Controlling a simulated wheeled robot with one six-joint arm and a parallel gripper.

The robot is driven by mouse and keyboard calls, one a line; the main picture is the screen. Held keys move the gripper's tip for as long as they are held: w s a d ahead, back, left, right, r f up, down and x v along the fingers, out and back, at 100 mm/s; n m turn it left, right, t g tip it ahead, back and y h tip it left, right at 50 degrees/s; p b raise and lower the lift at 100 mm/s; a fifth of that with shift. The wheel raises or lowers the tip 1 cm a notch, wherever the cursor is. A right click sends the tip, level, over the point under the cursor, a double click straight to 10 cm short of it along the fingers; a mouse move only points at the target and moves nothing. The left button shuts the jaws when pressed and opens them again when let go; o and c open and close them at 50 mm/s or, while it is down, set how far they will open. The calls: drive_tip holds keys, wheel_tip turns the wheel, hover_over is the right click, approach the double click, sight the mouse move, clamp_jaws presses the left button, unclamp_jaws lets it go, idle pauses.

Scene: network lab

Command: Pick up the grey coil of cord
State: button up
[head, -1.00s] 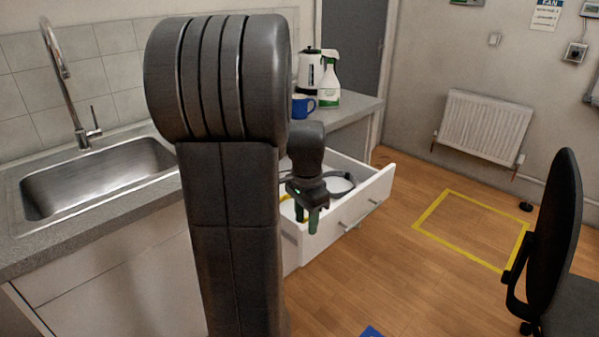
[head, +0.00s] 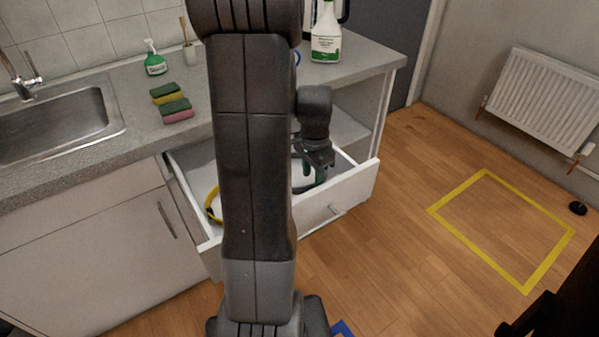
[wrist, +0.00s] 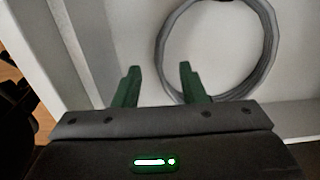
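The grey coil of cord (wrist: 268,50) lies in the open white drawer, seen in the wrist view as a ring at the upper right. My gripper (wrist: 160,82) is open and empty, its two green fingers apart. The right finger overlaps the coil's left edge in the picture; I cannot tell whether it touches. In the head view my gripper (head: 314,172) hangs over the right part of the drawer (head: 345,198). There the coil is mostly hidden behind my gripper and arm.
A yellow coil (head: 212,204) lies in the drawer's left part. The drawer's front and side walls stand around my gripper. The floor at right is clear inside a yellow taped square (head: 505,228).

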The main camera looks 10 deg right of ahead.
drive_tip(key=f, duration=0.2)
drive_tip(key=shift+d+f, duration=0.35)
drive_tip(key=shift+f, duration=0.05)
drive_tip(key=shift+a+f, duration=0.1)
drive_tip(key=shift+f, duration=0.25)
clamp_jaws()
drive_tip(key=shift+r, duration=0.1)
